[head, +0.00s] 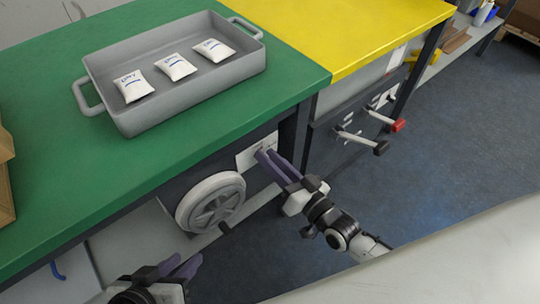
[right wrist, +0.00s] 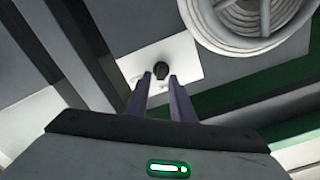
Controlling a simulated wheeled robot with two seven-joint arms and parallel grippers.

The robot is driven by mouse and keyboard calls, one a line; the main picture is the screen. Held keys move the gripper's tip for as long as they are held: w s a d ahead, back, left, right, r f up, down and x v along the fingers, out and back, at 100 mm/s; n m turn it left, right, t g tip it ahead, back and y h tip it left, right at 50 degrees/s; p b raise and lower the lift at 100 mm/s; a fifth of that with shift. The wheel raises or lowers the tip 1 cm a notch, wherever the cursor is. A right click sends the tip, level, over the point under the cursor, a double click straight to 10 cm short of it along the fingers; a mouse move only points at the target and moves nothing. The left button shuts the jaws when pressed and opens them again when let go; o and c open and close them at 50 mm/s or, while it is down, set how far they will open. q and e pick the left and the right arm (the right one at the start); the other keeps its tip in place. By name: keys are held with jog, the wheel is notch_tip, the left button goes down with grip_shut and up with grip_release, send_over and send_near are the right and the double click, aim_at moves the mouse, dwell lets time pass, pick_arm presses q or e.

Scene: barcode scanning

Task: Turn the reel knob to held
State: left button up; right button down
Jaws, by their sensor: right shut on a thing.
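The reel knob (right wrist: 160,69) is a small black knob on a white plate (right wrist: 185,62) with faint markings. The same plate shows in the head view (head: 243,159) on the panel under the green bench. My right gripper (head: 264,153) reaches to the plate. In the right wrist view its two purple fingers (right wrist: 160,76) are shut on the knob, one on either side. The knob is hidden by the fingers in the head view. The reel (head: 184,209) is a round grey wheel left of the plate. My left gripper (head: 187,258) is low at the bottom left, its fingertips apart and empty.
A grey tray (head: 118,119) with several white packets stands on the green bench (head: 45,165). Right of my right gripper, two levers stick out, one with a black grip (head: 381,148), one with a red grip (head: 397,125). The blue floor (head: 440,150) is clear.

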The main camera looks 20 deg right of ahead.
pick_arm(q)
jog(key=shift+s+d+b, duration=0.1)
jog(key=shift+d+b, duration=0.05)
jog(key=shift+b, duration=0.2)
pick_arm(e)
jog(key=shift+w+d+f+m, duration=0.1)
jog(key=shift+f+m, duration=0.1)
jog(key=shift+m, duration=1.75)
jog(key=shift+s+d+f+m, duration=0.1)
jog(key=shift+f+m, duration=0.1)
jog(key=shift+m, duration=1.8)
jog(key=shift+w+f+m, duration=0.1)
jog(key=shift+f+m, duration=0.1)
jog(key=shift+m, duration=1.75)
pick_arm(q)
jog(key=shift+w+r, duration=0.15)
jog(key=shift+w, duration=0.05)
pick_arm(e)
jog(key=c, duration=1.8)
grip_release()
jog(key=shift+c, duration=0.2)
pick_arm(q)
jog(key=shift+s, duration=0.15)
jog(key=shift+s+a+r+n+t+p, duration=0.1)
jog(key=shift+a+r+n+t+p, duration=0.35)
jog(key=shift+p, duration=0.55)
pick_arm(e)
jog(key=v, duration=1)
